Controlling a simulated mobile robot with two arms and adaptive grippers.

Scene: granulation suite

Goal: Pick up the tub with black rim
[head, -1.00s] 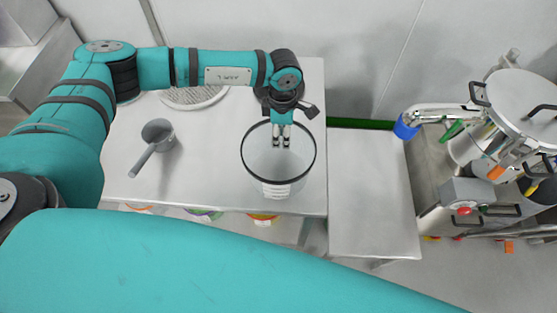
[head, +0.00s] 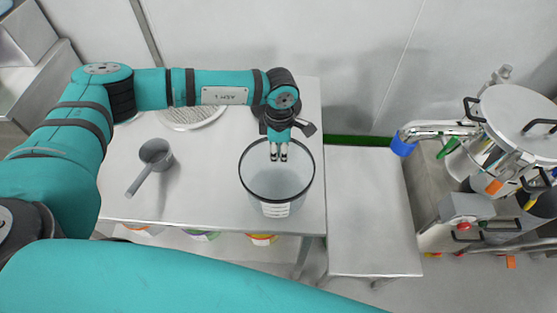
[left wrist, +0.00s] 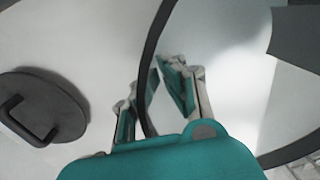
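The clear tub with a black rim (head: 277,194) stands upright near the right end of the steel table, with a white label on its near side. My left gripper (head: 278,156) points down at the tub's far rim, fingertips slightly apart. In the left wrist view, the black rim (left wrist: 150,38) runs between the fingers of my left gripper (left wrist: 155,92), with a gap beside it, so the gripper looks open around the wall. My right gripper is not in view.
A grey scoop (head: 154,157) and a round perforated plate (head: 193,115) lie on the steel table (head: 222,180). A lower, bare steel table (head: 368,220) stands to the right. Beyond it is a steel vessel (head: 512,125) with a blue-tipped spout (head: 403,145).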

